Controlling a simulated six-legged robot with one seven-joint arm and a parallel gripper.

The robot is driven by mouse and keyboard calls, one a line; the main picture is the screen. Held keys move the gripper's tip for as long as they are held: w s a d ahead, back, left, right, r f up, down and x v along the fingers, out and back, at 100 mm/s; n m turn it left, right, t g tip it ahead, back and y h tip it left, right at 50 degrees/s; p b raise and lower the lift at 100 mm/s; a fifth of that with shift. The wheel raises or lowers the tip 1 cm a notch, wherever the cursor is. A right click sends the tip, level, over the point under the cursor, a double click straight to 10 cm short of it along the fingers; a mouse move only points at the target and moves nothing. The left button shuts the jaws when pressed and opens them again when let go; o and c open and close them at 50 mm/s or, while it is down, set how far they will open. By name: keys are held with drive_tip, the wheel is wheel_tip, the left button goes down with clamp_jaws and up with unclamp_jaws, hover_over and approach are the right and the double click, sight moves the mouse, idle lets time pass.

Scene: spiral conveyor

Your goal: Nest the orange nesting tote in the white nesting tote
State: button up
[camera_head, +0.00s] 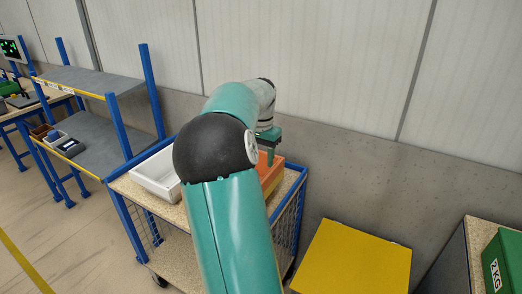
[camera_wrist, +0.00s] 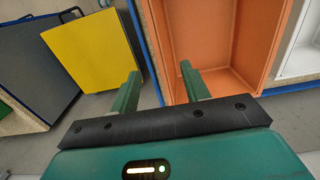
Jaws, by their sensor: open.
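The white nesting tote (camera_head: 157,174) stands on the left part of a blue-framed cart in the head view, partly hidden by my arm. Its edge also shows at the right of the wrist view (camera_wrist: 300,55). The orange nesting tote (camera_head: 268,175) stands on the right part of the cart, mostly behind my arm. In the wrist view the orange tote (camera_wrist: 215,38) is seen from above and looks empty. My gripper (camera_wrist: 160,88) is open, with its fingers apart near a wall of the orange tote. I cannot tell whether a finger touches it.
The cart top (camera_head: 132,189) has a blue frame. A yellow panel (camera_head: 353,260) stands to its right, and a green box (camera_head: 503,262) sits on a surface at far right. A blue-post shelf (camera_head: 93,80) stands at left. A grey wall runs behind the cart.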

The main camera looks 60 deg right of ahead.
wheel_tip(320, 180, down, 11)
drive_tip(key=shift+f, duration=0.1)
idle(0.3)
clamp_jaws()
drive_tip(key=c, duration=0.7)
unclamp_jaws()
clamp_jaws()
